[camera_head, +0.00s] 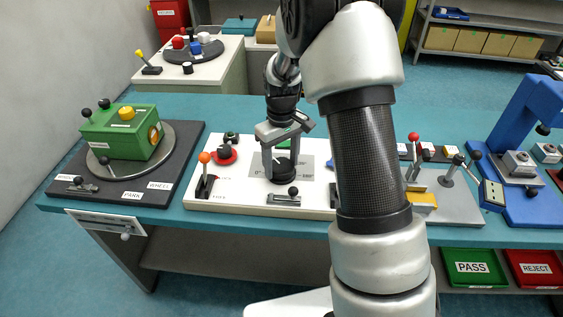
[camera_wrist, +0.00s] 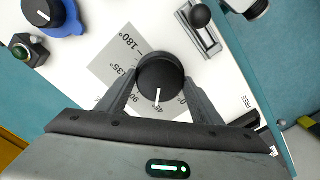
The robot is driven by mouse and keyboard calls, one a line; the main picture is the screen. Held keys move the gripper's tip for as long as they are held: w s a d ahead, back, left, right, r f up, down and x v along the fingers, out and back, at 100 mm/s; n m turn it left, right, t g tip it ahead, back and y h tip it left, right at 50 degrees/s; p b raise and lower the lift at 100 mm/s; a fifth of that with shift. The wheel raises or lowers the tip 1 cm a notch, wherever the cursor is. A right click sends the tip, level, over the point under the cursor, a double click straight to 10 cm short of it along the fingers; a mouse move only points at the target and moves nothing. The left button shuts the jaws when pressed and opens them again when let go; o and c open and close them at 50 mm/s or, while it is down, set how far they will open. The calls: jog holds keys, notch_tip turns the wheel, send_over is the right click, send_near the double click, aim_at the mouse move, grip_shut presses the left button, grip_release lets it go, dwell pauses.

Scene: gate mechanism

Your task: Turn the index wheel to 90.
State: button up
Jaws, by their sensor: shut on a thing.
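The index wheel (camera_wrist: 160,72) is a black round knob with a white pointer line on its top. It stands on a grey plate (camera_wrist: 112,62) printed with an angle scale that shows 180, 135, 90 and 45. In the wrist view the pointer aims down, close to the 45 mark; the 0 end is partly hidden by a finger. My gripper (camera_wrist: 160,84) is shut on the wheel, one finger at each side. In the head view my gripper (camera_head: 281,165) reaches down from above onto the wheel (camera_head: 284,174).
An orange-topped lever (camera_head: 205,171) stands left of the wheel, and a small slider with a black knob (camera_head: 291,194) lies in front. A black knob on a red base (camera_head: 224,153) is behind left. My arm hides the panel's right part.

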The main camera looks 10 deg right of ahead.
aim_at(282, 165)
jog(key=m, duration=0.4)
jog(key=shift+m, duration=0.3)
jog(key=shift+m+p, duration=0.3)
jog(key=shift+m, duration=1.4)
jog(key=o, duration=1.1)
jog(key=shift+c, duration=0.2)
notch_tip(282, 165, up, 18)
jog(key=p, duration=0.1)
jog(key=shift+f, duration=0.25)
